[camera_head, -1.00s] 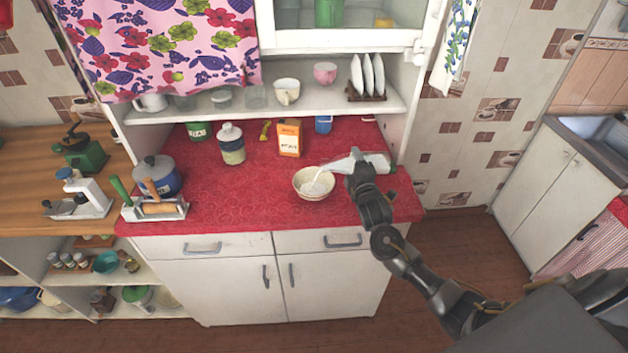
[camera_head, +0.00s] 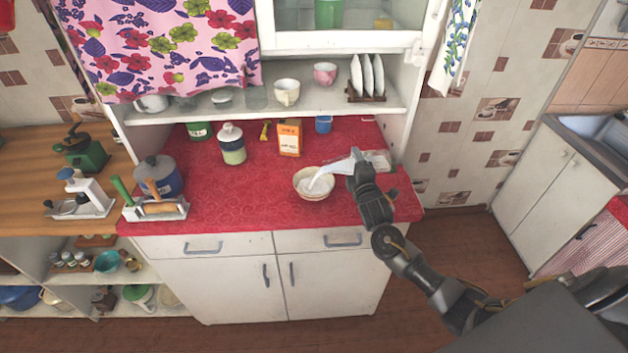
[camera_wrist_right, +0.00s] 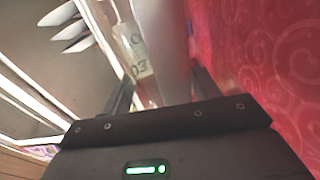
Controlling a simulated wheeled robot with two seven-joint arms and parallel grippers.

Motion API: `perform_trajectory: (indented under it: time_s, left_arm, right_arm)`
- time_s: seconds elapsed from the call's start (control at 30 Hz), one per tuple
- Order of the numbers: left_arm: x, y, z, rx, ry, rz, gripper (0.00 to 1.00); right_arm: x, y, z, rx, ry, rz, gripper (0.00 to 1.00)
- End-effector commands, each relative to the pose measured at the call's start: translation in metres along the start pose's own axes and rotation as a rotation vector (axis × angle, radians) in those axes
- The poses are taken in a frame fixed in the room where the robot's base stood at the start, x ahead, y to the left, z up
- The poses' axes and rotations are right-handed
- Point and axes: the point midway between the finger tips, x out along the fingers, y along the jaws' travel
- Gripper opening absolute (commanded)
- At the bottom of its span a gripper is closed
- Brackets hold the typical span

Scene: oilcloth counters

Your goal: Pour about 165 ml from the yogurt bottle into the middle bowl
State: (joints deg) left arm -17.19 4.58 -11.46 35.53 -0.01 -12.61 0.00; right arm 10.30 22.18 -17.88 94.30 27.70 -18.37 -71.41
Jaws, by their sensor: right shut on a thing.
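My right gripper (camera_head: 360,172) is shut on the yogurt bottle (camera_head: 341,166). The bottle is tipped well over, its mouth pointing left and down above a cream bowl (camera_head: 313,195). A white stream runs from the mouth into the bowl, and white yogurt shows inside it. In the right wrist view the pale bottle (camera_wrist_right: 163,40) with a printed label lies between the fingers (camera_wrist_right: 165,95). The bowl is the only one I can make out on the red counter (camera_head: 240,195). My left gripper is not in view.
An orange carton (camera_head: 289,139), a blue cup (camera_head: 323,124) and a white-lidded jar (camera_head: 232,146) stand behind the bowl. A blue pot (camera_head: 160,176) is at the left. A shelf (camera_head: 235,110) with cups and a plate rack (camera_head: 366,96) hangs over the back. The counter left of the bowl is clear.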

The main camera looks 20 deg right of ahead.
Motion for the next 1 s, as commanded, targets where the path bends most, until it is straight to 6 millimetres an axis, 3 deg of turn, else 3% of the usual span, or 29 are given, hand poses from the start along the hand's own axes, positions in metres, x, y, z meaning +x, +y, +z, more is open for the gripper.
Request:
perform_trajectory:
  time_s: [1.0]
  left_arm:
    - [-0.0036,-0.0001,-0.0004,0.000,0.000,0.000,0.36]
  right_arm:
    - [0.0006,0.0020,0.0006,-0.033,0.000,0.005,0.16]
